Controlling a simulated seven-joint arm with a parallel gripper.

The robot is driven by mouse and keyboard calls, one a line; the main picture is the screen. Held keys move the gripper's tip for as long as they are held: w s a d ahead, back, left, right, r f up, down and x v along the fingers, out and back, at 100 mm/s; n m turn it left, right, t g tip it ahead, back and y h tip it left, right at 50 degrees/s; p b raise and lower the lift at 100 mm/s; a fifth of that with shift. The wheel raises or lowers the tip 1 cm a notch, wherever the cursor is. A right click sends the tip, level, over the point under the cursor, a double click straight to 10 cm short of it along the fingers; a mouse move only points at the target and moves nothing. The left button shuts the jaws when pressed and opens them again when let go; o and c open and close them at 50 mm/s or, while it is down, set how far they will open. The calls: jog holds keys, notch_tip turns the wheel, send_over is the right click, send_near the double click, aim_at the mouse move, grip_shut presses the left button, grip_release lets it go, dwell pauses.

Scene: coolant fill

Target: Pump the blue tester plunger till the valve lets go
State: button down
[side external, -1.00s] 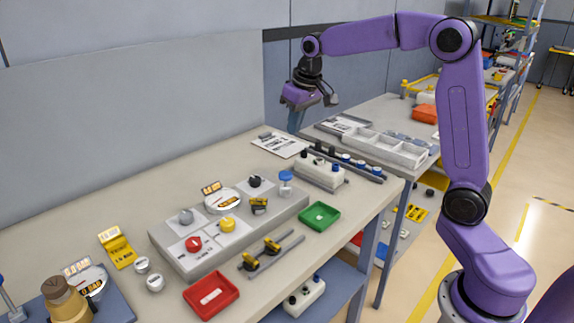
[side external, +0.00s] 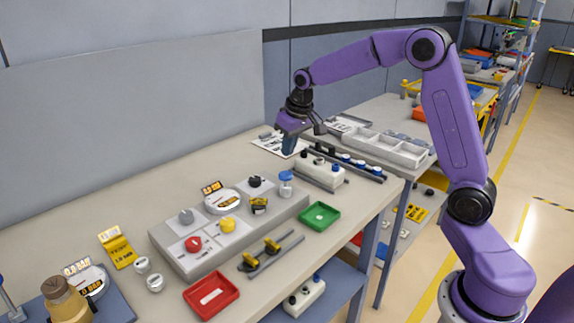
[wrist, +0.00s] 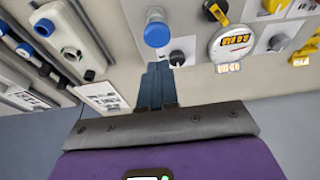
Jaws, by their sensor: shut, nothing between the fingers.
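The blue tester plunger (side external: 286,176) stands upright at the far right corner of the grey test block (side external: 180,262). It also shows in the wrist view (wrist: 156,34) as a round blue cap, just beyond my fingertips. My gripper (side external: 288,152) is above the bench, above and behind the plunger, with its fingers pointing down. In the wrist view the fingers (wrist: 159,66) are together and empty, apart from the cap. The round gauge (side external: 222,200) sits on the block, left of the plunger. Its reading is too small to tell.
Black, red, yellow and grey knobs stand on the block. A green tray (side external: 320,216) and a red tray (side external: 211,294) lie in front. A white block with caps (side external: 319,172) stands right of the plunger. A printed sheet (side external: 267,146) lies behind.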

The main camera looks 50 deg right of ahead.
send_over(287, 175)
notch_tip(287, 175, down, 4)
jog(key=shift+d+f, duration=0.1)
jog(key=shift+f, duration=0.9)
jog(key=shift+f, duration=1.5)
notch_tip(287, 175, up, 4)
jog(key=shift+w+r, duration=0.1)
jog(key=shift+r, duration=0.1)
jog(key=v, duration=1)
